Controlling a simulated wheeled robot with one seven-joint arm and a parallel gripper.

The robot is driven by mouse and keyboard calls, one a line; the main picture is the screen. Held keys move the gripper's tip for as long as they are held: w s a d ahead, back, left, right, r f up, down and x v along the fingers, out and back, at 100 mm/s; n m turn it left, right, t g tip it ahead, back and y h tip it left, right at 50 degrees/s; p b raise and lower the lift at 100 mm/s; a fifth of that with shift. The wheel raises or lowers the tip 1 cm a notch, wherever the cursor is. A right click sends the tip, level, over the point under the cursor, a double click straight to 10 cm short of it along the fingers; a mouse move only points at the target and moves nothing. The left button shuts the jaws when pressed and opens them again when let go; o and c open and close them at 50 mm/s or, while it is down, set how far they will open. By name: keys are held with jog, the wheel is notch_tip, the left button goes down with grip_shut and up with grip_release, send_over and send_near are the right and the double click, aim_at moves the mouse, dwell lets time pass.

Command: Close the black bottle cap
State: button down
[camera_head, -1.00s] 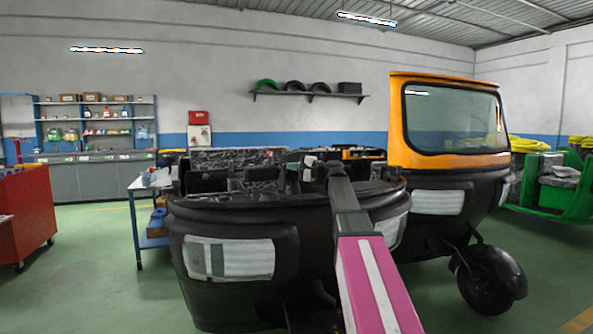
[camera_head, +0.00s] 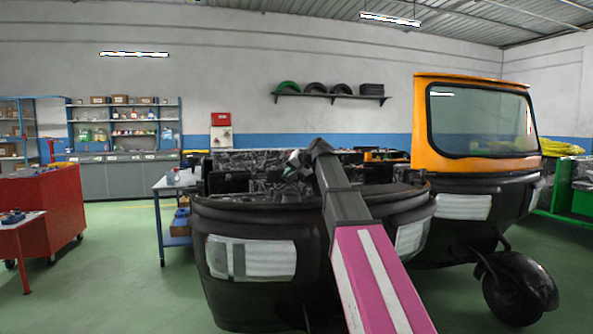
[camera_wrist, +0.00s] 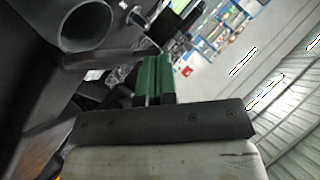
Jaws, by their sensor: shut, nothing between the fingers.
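My gripper (camera_wrist: 157,66) shows as green fingers at the middle of the wrist view, shut with nothing visible between them. In the head view my arm reaches over the front rickshaw body (camera_head: 315,262), and the fingers cannot be made out clearly. A grey round open mouth, like a pipe or bottle neck (camera_wrist: 84,28), is at the upper left of the wrist view, apart from the fingers. A black part (camera_wrist: 176,20) lies beyond the fingers; I cannot tell whether it is the bottle cap. No bottle or cap can be identified for certain.
An orange-framed rickshaw cab (camera_head: 420,125) with a windscreen stands at the right. A white-topped table (camera_head: 172,182) is left of the rickshaw body. A red cabinet (camera_head: 45,210) stands farther left. Shelves (camera_head: 125,118) line the back wall. Green floor is free at the left.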

jog(key=a+f+n+h, duration=0.1)
jog(key=a+f+h, duration=0.1)
jog(key=a+f+n+h, duration=0.1)
jog(key=f+h, duration=0.1)
jog(key=shift+s+a, duration=0.4)
jog(key=shift+a+f+n+h, duration=0.3)
jog(key=shift+f+n+h, duration=0.2)
jog(key=shift+f+h, duration=0.3)
jog(key=shift+a+f, duration=0.15)
jog(key=shift+f, duration=0.35)
jog(key=shift+s+f, duration=0.1)
